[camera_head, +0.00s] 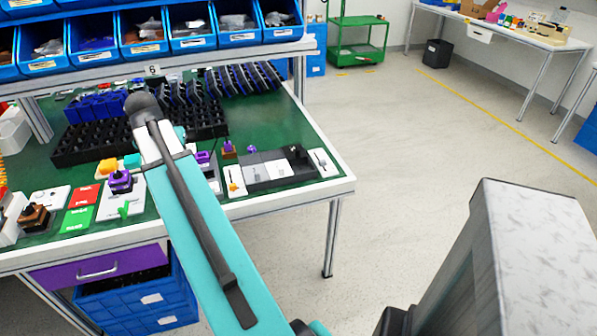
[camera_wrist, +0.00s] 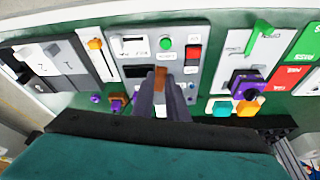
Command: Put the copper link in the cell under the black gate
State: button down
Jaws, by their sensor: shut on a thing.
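My gripper (camera_wrist: 164,88) shows in the wrist view with its two dark fingers shut on the copper link (camera_wrist: 160,76), an orange-brown piece at the fingertips. It is in front of a grey switch panel (camera_wrist: 193,85); whether the link touches the panel I cannot tell. In the head view my arm hides the gripper and link. A grey tray of cells (camera_head: 280,169) lies at the right front of the table, with a black block (camera_head: 296,153) at its back right. Part of this tray shows in the wrist view (camera_wrist: 68,66) at left. Which part is the black gate is unclear.
A white panel with an orange lever (camera_head: 234,181) is left of the tray, and another white panel (camera_head: 322,162) is right of it. Blue bins (camera_head: 190,25) line the shelf.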

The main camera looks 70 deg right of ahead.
jog(key=s+d+m+g+p, duration=0.15)
jog(key=s+d+m, duration=0.45)
jog(key=s+d, duration=0.9)
jog(key=m+g, duration=0.2)
jog(key=m, duration=0.3)
send_near(299, 156)
jog(key=s+a, duration=0.1)
jog(key=s, duration=0.2)
jog(key=shift+s+a+r+g, duration=0.1)
jog(key=shift+r+g, duration=0.05)
jog(key=shift+g, duration=0.1)
jog(key=shift+f+p, duration=0.65)
jog(key=shift+f, duration=2.5)
jog(key=shift+f, duration=1.85)
jog(key=shift+f, duration=0.15)
